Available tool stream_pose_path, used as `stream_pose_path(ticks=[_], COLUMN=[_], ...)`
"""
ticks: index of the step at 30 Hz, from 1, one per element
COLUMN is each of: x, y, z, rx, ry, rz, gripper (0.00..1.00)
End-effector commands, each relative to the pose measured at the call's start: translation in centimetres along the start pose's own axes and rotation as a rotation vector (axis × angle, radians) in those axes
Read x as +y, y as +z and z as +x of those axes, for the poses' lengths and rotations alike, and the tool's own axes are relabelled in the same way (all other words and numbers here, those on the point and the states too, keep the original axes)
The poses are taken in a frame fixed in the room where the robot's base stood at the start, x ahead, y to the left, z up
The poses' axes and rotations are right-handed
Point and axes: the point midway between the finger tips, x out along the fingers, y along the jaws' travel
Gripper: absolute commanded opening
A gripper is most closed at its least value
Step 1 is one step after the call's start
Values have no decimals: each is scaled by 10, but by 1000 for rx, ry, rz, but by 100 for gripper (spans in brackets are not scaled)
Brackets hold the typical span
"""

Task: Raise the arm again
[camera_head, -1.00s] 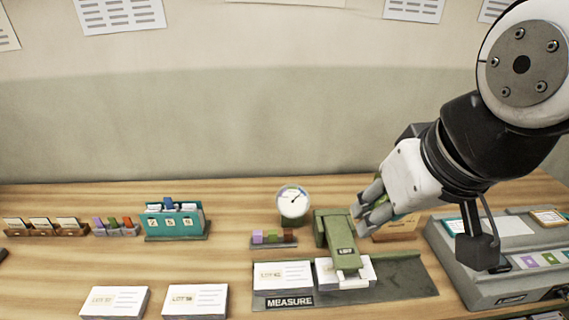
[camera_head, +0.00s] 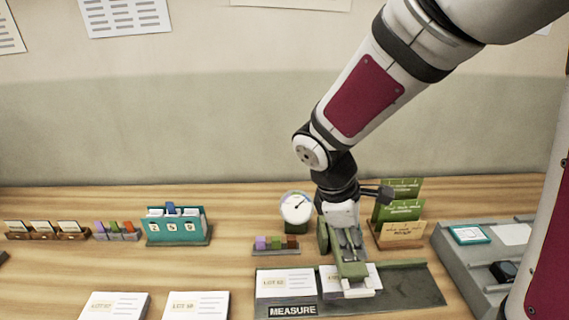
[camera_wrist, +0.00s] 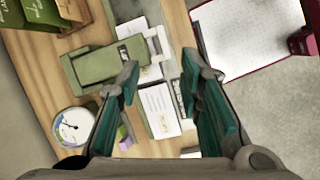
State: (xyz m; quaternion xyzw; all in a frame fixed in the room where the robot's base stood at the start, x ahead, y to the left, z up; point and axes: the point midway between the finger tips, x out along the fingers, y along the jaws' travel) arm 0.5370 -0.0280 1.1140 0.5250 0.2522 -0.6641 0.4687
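My gripper (camera_head: 350,243) points down over the green press (camera_head: 346,268) on the measuring board in the head view, hiding part of the press. In the wrist view my gripper (camera_wrist: 165,75) is open, its two teal-padded fingers apart with nothing held between them. The green press (camera_wrist: 97,64) lies at upper left there, beyond the left finger. I cannot tell whether a finger touches it. White card stacks, one marked LOT (camera_head: 285,283), lie on the dark board (camera_head: 415,288) labelled MEASURE. My arm reaches in from the upper right.
A round dial gauge (camera_head: 296,207) stands just left of my gripper, with a small rack of coloured blocks (camera_head: 276,248) before it. Green folders (camera_head: 398,208) stand close on the right. A grey console (camera_head: 455,258) is at far right. The wall is behind.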

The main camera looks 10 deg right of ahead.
Motion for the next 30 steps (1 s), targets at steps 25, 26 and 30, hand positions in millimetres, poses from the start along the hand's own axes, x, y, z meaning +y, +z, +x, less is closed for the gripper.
stream_pose_path(ticks=[25, 26, 30], x=[-4, -4, -6], y=[-36, -36, -34], z=[131, 136, 162], rx=[-45, -44, -44], ry=[-79, -78, -78], rz=[-364, -363, -363], gripper=[33, 33, 33])
